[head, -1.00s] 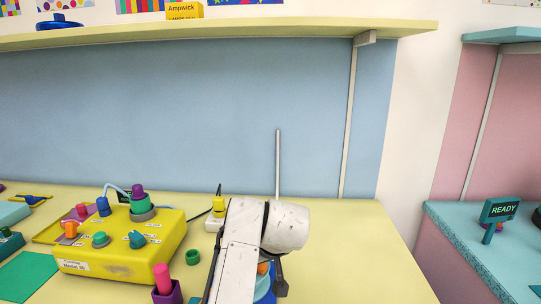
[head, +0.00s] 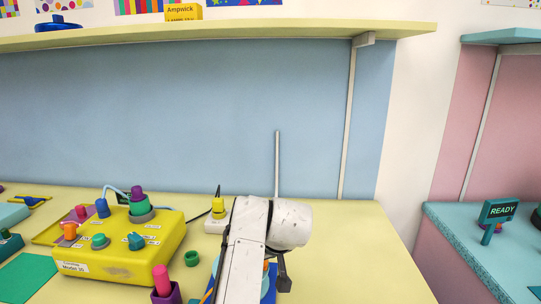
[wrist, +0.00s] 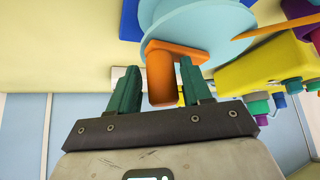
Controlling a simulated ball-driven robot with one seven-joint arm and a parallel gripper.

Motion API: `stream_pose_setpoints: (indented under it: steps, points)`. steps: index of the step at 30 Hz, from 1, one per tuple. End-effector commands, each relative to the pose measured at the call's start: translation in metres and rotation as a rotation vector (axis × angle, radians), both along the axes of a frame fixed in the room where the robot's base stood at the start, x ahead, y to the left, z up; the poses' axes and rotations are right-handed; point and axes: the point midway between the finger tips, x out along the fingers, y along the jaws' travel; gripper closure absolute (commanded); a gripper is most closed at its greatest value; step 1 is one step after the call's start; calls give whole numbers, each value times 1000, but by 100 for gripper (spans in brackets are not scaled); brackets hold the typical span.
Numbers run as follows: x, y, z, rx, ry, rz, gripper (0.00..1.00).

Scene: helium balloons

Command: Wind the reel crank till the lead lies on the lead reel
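The lead reel (wrist: 200,30) is a pale blue disc at the top of the wrist view, beside a dark blue base (wrist: 130,20). Its orange crank (wrist: 160,78) has an arm across the disc and a knob pointing towards my palm. My gripper (wrist: 161,82) has teal fingers on either side of the knob, with small gaps visible, so it looks open around it. The orange lead (wrist: 262,27) runs from the disc to the upper right. In the head view, my arm hides most of the reel; part of its blue base (head: 269,287) shows.
A yellow box (head: 120,255) with coloured knobs and plugs stands left of my arm. A pink peg (head: 161,280) in a purple holder and a green ring (head: 192,258) are close by. A yellow plug (head: 218,208) sits behind. The bench right of my arm is clear.

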Motion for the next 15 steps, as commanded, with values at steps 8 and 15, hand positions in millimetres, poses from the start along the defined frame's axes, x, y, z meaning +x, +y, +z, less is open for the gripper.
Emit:
stream_pose_setpoints:
  steps: [8, 15]
  points:
    - [-5, 5, -11, -2, 24, 16, 45]
    - [-12, 1, 6, -4, 23, 14, 45]
